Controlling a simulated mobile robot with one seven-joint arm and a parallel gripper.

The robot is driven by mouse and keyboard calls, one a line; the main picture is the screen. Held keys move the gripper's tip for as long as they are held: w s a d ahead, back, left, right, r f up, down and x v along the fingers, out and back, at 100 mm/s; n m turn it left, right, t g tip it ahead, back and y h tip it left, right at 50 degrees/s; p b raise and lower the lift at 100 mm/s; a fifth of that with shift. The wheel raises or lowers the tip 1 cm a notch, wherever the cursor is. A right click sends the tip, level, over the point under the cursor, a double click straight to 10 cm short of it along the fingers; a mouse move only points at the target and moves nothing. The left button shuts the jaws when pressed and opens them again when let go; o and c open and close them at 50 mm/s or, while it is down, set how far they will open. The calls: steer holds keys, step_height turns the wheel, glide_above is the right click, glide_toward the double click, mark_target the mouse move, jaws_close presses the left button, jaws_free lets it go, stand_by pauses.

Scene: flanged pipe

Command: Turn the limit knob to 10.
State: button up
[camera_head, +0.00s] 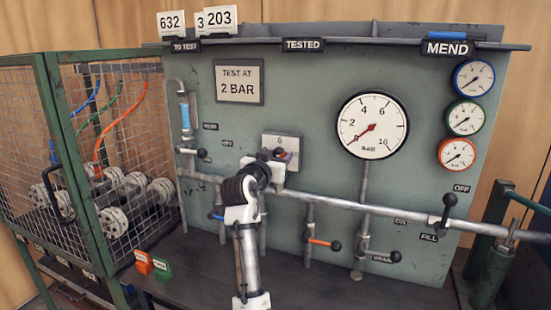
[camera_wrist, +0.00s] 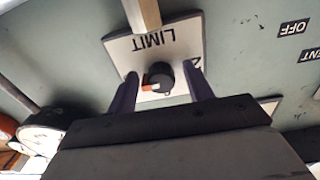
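The limit knob (camera_wrist: 162,76) is a small dark round knob with an orange-and-white pointer mark. It sits on a pale plate marked LIMIT (camera_wrist: 150,42), which appears upside down in the wrist view. In the head view the plate (camera_head: 283,138) is on the green panel, with a 6 legible near its top; my gripper hides most of the knob. My gripper (camera_wrist: 160,72) is open, with one dark finger on each side of the knob and visible gaps between. It also shows in the head view (camera_head: 276,157). The 10 mark is not visible on the plate.
A long pipe (camera_head: 350,204) crosses the panel below the plate. An orange-handled valve (camera_head: 322,243) is lower right of my arm. A large gauge (camera_head: 372,125) is to the right. A mesh cage (camera_head: 115,150) stands at the left.

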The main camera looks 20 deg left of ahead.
steer(key=s+b, duration=0.1)
steer(key=s, duration=1.3)
steer(key=shift+a+b, duration=0.2)
steer(key=shift+b, duration=0.15)
steer(key=shift+w, duration=0.1)
